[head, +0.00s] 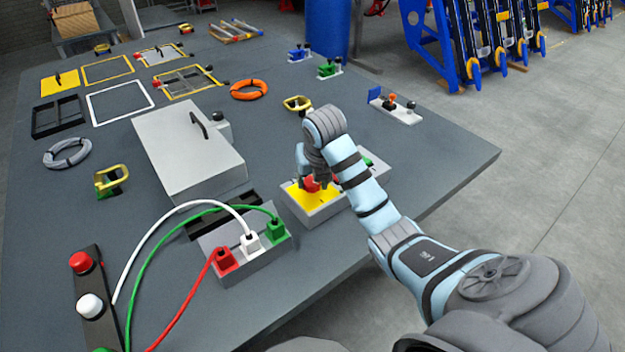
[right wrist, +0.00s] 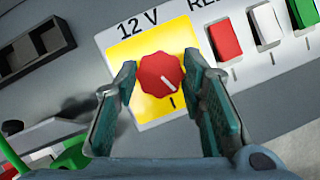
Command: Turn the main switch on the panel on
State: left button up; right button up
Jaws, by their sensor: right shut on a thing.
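The panel (head: 325,214) is a light box near the table's right edge. Its main switch is a red round knob (right wrist: 160,76) on a yellow plate (right wrist: 128,52) marked "12 V"; the knob also shows in the head view (head: 311,185). The knob's white line points down and right in the right wrist view, near a dark mark on the plate. My right gripper (right wrist: 160,66) is shut on the knob, one finger on each side; in the head view (head: 309,177) it reaches down from above. My left gripper is not in view.
Red, white and green rocker switches (right wrist: 268,24) sit beside the yellow plate. Left of the panel are a socket block with red, white and green plugs (head: 249,242) and a large grey box with a handle (head: 185,150). An orange ring (head: 249,90) lies farther back.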

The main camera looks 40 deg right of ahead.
jog(key=o, duration=1.1)
jog(key=shift+o, duration=0.2)
